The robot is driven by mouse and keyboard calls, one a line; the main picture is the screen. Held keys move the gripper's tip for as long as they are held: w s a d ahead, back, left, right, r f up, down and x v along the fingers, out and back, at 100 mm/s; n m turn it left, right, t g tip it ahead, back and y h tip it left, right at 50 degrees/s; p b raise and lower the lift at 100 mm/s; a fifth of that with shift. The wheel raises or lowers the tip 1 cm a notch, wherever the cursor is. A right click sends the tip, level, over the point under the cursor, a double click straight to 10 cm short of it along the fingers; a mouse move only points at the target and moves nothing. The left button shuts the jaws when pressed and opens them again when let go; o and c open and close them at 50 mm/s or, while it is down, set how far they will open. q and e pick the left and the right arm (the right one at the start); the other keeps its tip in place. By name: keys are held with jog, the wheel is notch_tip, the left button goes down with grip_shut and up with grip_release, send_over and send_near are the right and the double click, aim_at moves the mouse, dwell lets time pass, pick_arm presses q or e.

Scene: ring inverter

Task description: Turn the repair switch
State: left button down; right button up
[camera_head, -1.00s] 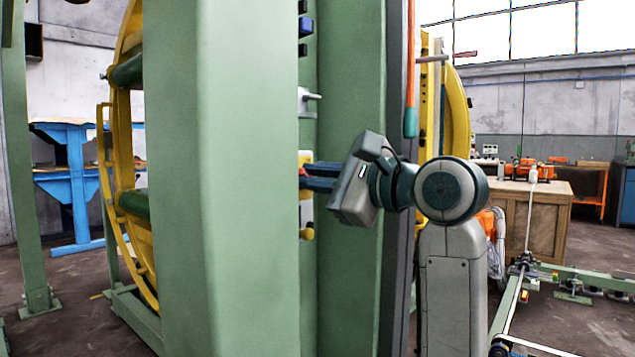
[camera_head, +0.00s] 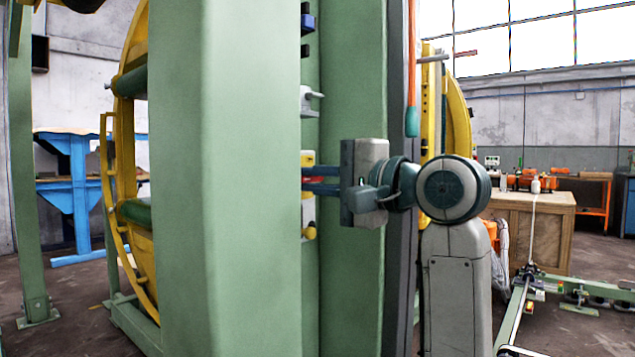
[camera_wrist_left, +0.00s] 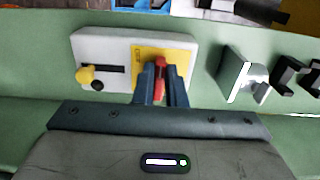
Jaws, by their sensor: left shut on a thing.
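The repair switch is a red handle (camera_wrist_left: 160,72) on a yellow plate (camera_wrist_left: 148,54), set on a white panel (camera_wrist_left: 95,48) in the left wrist view. In the head view the yellow plate (camera_head: 308,158) shows edge-on at the green column, and the handle is mostly hidden. My left gripper (camera_head: 312,179) reaches it from the right. Its dark blue fingers (camera_wrist_left: 161,84) are shut on the red handle, one on each side. The handle looks about in line with the fingers. My right gripper is not in view.
A yellow knob (camera_wrist_left: 85,75) sits beside a black slot on the same panel. A metal bracket (camera_wrist_left: 243,75) stands right of the panel. A large green column (camera_head: 240,180) fills the middle of the head view. A wooden workbench (camera_head: 540,220) stands at the right.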

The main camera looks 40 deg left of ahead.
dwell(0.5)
pick_arm(q)
jog(key=c, duration=1.5)
grip_release()
